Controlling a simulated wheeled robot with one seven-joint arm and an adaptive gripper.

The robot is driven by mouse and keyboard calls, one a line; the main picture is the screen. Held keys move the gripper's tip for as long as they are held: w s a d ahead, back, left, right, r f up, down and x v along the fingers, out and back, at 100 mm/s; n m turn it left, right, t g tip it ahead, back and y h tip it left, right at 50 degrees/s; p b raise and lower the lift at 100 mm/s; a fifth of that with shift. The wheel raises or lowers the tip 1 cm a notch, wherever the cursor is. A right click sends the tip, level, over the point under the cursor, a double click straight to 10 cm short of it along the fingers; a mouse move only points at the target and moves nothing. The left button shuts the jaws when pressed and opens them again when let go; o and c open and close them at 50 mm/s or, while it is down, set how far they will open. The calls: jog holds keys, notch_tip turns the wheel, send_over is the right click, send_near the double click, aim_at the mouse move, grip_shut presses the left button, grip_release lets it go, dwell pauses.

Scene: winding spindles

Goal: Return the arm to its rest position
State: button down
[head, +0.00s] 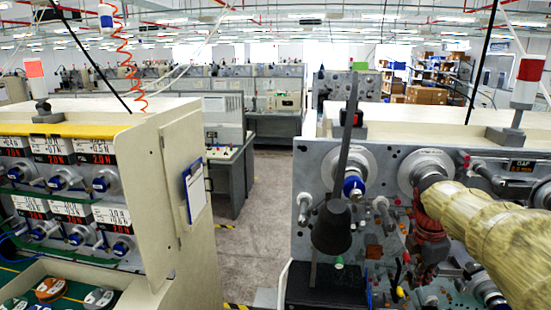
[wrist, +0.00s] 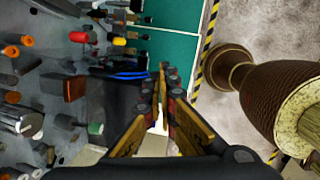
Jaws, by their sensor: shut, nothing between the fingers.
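My gripper (wrist: 164,75) shows in the wrist view with its two fingers closed together and nothing between them. Its fingers point toward the top of that picture, beside the face of a machine. In the head view my arm (head: 490,235) reaches in from the lower right, in front of the right winding machine (head: 318,170). A red-brown part of it hangs down close to the machine's front. The gripper's fingers cannot be made out clearly in the head view.
A black cone (head: 332,228) on a grey post stands before the right machine. Knobs and pegs (wrist: 80,37) fill the wrist view's left. The left machine (head: 133,190) carries a clipboard (head: 193,190). An aisle (head: 262,210) runs between the machines.

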jog(key=s+a+f+m+t+b, duration=0.1)
jog(key=s+a+f+m+b, duration=0.5)
jog(key=s+f+b, duration=0.2)
jog(key=s+a+f+m+t+y+b, duration=0.1)
jog(key=s+a+f+m+b, duration=0.5)
jog(key=s+f+b, duration=0.2)
jog(key=s+a+f+m+t+y+b, duration=0.1)
jog(key=s+a+f+m+t+b, duration=0.1)
jog(key=s+a+f+m+b, duration=0.4)
jog(key=shift+s+a+f+b, duration=0.4)
jog(key=shift+s+f+b, duration=0.5)
jog(key=shift+f+b, duration=2.1)
